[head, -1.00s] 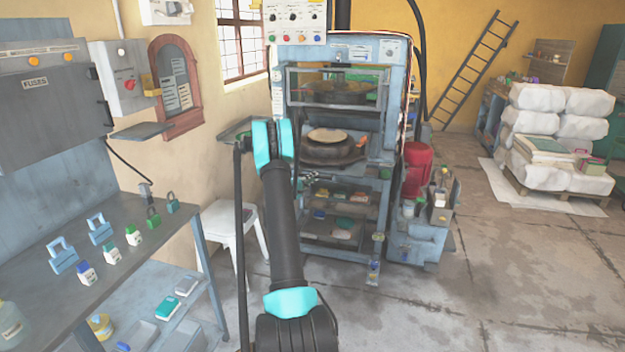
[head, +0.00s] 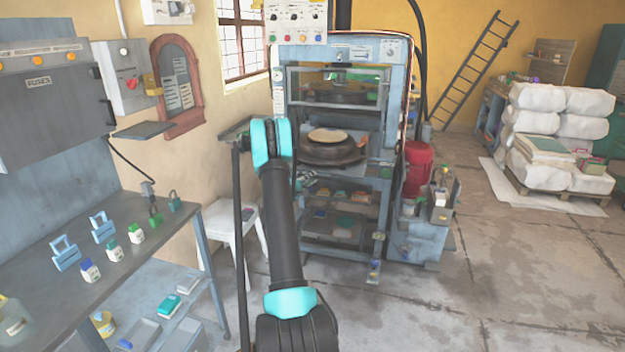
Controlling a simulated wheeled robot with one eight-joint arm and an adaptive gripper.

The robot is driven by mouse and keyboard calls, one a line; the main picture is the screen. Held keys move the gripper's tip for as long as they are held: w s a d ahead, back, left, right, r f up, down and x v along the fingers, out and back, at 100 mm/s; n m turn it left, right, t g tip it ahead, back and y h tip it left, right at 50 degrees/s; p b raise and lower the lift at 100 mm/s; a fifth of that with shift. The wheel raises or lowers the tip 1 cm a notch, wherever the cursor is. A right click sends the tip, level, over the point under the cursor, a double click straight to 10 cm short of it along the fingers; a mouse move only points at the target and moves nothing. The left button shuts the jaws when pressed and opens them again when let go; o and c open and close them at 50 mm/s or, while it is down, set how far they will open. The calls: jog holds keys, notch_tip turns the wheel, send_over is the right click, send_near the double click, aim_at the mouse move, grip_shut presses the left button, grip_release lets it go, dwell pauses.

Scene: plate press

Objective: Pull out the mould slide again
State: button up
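The blue plate press (head: 398,110) stands ahead of me in the head view, with an open front. The mould slide (head: 318,156) is a dark round mould low in the press opening, with a light tan disc (head: 328,135) on top. How far the slide is out of the press is hard to tell. My dark arm with cyan joints reaches up in front of the press's left side. My gripper is not visible; the arm's upper joint hides part of the press's left edge.
A work table (head: 50,240) with padlocks and tags runs along the left, under a fuse box (head: 45,90). A white stool (head: 232,222) stands between table and press. A red motor (head: 418,168) is right of the press. White sacks (head: 560,130) lie at right; the right floor is clear.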

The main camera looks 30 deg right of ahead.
jog(key=v, duration=1.1)
jog(key=shift+r, duration=0.1)
jog(key=s+a+r+m+y, duration=0.1)
jog(key=s+a+r+y, duration=0.1)
jog(key=s+a+y, duration=0.35)
jog(key=s+a+r+m+y, duration=0.2)
jog(key=s+a+r, duration=0.1)
jog(key=s+a, duration=0.5)
jog(key=s+a+f+y, duration=0.1)
jog(key=s+a+y, duration=0.2)
jog(key=s+a, duration=0.5)
jog(key=s+a+f+g+y, duration=0.1)
jog(key=s+a+f+y, duration=0.1)
jog(key=s+a, duration=0.5)
jog(key=s+a+f+y, duration=0.1)
jog(key=s+a+y, duration=0.3)
jog(key=s+a, duration=0.4)
jog(key=shift+s+a+f+m+y, duration=0.3)
jog(key=shift+a+f+y, duration=0.1)
jog(key=shift+a, duration=0.55)
